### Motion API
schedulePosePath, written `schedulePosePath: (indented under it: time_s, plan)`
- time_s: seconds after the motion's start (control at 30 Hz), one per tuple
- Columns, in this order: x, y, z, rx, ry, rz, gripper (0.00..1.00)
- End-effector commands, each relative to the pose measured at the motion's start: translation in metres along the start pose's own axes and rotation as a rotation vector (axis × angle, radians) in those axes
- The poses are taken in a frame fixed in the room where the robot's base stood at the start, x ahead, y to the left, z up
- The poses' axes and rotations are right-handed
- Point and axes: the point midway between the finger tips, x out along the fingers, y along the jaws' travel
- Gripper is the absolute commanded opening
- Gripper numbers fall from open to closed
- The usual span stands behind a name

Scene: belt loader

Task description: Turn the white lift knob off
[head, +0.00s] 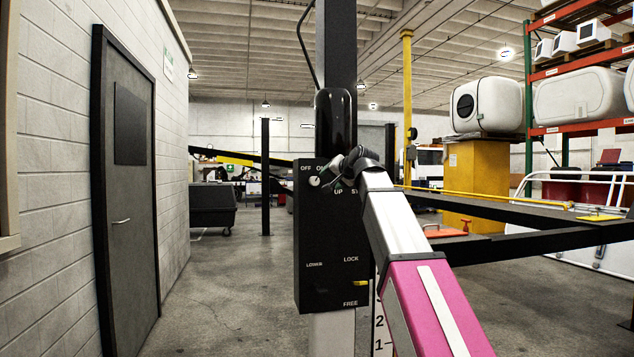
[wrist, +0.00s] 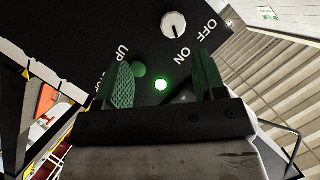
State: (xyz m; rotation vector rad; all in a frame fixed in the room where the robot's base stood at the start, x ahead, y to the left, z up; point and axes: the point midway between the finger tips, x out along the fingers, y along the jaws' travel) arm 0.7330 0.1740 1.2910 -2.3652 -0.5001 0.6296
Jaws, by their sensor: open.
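The white lift knob (head: 314,181) is on the front of a black control box (head: 322,240), below the OFF and ON labels. In the wrist view the round white knob (wrist: 173,25) is near the top, with a small dark mark on its face. I cannot tell surely which label the mark points to. My gripper (head: 336,174) is in front of the upper panel, just right of the knob in the head view. In the wrist view my gripper (wrist: 163,65) has its green-padded fingers apart and empty, with the knob beyond them, not between them.
A lit green lamp (wrist: 161,85) and a green button (wrist: 138,69) show on the panel between my fingers. A yellow lever (head: 360,283) sits lower on the box. A black post (head: 336,45) rises above it. Open floor (head: 225,300) lies left.

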Motion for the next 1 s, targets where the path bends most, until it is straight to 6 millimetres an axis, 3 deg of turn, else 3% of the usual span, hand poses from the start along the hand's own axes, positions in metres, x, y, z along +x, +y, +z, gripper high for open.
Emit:
schedulePosePath:
  time_s: [0.1,0.27,0.7,1.0]
  plan:
    - [-0.006,-0.014,-0.009,0.005,0.013,-0.020,0.64]
    - [0.002,-0.017,-0.011,0.007,0.014,-0.024,0.64]
    - [0.075,-0.018,-0.012,0.006,0.013,-0.022,0.64]
    - [0.099,-0.018,-0.012,0.005,0.015,-0.023,0.64]
